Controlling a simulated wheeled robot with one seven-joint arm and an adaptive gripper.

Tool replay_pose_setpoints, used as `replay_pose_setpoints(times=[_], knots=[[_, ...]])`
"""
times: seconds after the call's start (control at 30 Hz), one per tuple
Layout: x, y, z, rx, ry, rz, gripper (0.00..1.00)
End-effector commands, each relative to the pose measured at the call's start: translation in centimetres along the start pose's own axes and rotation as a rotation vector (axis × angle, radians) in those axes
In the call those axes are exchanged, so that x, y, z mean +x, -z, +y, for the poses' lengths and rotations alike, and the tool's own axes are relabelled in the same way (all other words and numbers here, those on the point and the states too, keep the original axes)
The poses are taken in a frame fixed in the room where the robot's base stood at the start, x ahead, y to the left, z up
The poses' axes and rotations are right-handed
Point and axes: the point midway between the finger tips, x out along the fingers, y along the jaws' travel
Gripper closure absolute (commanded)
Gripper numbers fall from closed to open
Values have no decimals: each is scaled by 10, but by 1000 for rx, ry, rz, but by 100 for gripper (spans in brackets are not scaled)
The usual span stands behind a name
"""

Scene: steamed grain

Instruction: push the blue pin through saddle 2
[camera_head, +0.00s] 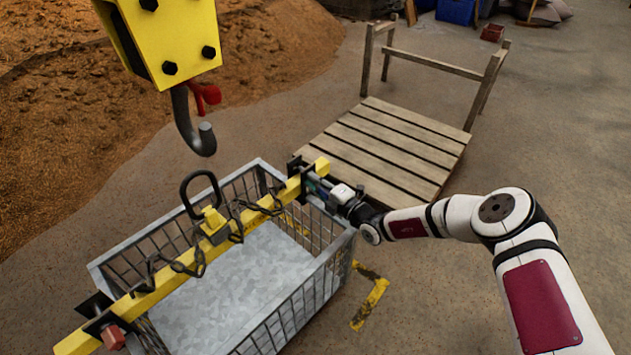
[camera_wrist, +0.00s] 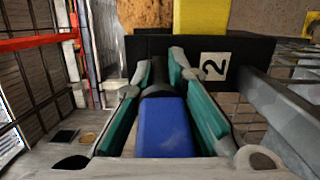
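The blue pin (camera_wrist: 165,130) lies lengthwise between the teal fingers of my gripper (camera_wrist: 164,75), which are closed along both its sides. Its dark shaft points ahead at saddle 2 (camera_wrist: 250,50), a black block with a white "2" label. How far the shaft has entered the saddle is hidden. In the head view, saddle 2 (camera_head: 294,168) sits around the yellow beam (camera_head: 150,296) near its far right end.
Chains (camera_head: 190,262) and a lifting ring (camera_head: 200,190) are on the beam. A wooden pallet cart (camera_head: 385,145) stands behind my gripper. Another saddle (camera_head: 98,308) has a red block.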

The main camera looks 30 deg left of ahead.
Motion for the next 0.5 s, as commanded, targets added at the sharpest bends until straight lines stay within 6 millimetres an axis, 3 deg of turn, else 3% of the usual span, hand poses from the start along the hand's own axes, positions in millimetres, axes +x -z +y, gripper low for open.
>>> replay_pose_setpoints(times=[0.03, 0.1, 0.5], knots=[[7, 15, 4, 4, -8, 22, 78], [7, 15, 4, 4, -8, 23, 63], [7, 14, 3, 5, -7, 22, 63]])
